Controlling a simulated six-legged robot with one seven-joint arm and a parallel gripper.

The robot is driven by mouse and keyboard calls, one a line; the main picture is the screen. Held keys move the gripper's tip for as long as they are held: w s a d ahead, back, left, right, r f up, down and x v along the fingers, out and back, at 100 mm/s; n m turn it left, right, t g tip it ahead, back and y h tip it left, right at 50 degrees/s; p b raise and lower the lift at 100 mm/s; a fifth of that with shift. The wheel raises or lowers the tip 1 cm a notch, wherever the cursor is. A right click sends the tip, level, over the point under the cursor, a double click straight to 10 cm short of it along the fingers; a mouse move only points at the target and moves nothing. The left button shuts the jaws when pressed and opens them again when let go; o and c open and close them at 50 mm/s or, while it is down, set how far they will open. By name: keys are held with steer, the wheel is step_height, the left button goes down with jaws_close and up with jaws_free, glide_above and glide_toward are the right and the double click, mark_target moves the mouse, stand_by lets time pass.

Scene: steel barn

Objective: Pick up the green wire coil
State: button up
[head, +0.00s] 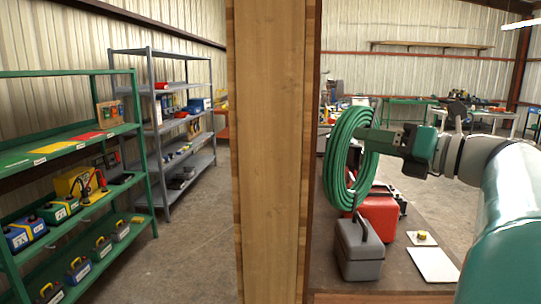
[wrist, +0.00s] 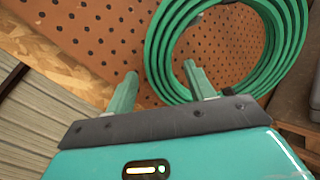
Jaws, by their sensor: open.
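The green wire coil (head: 334,160) hangs upright as a round bundle of several loops beside a tall wooden panel in the head view. In the wrist view the coil (wrist: 158,48) lies before an orange-brown pegboard, its top cut off. My gripper (head: 372,138) is at the coil's right side in the head view, with its fingertips hard to make out. In the wrist view my gripper (wrist: 160,70) is open, one finger outside the ring and the other overlapping its inner edge. The left strands pass between the fingers in the picture; contact cannot be told.
The wooden panel (head: 270,150) stands edge-on, close to the coil. Below the coil, a bench (head: 400,277) holds a grey toolbox (head: 358,255), a red case (head: 380,212) and a white sheet (head: 433,265). Green shelves (head: 147,150) and grey shelves (head: 152,95) stand at left.

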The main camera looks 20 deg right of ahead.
mark_target(349, 136)
steer(key=shift+w+a, duration=0.2)
steer(key=shift+w, duration=0.4)
steer(key=shift+w+a, duration=0.3)
steer(key=x, duration=0.5)
steer(key=shift+r, duration=0.1)
steer(key=shift+s, duration=0.15)
steer(key=shift+r, duration=0.1)
jaws_close()
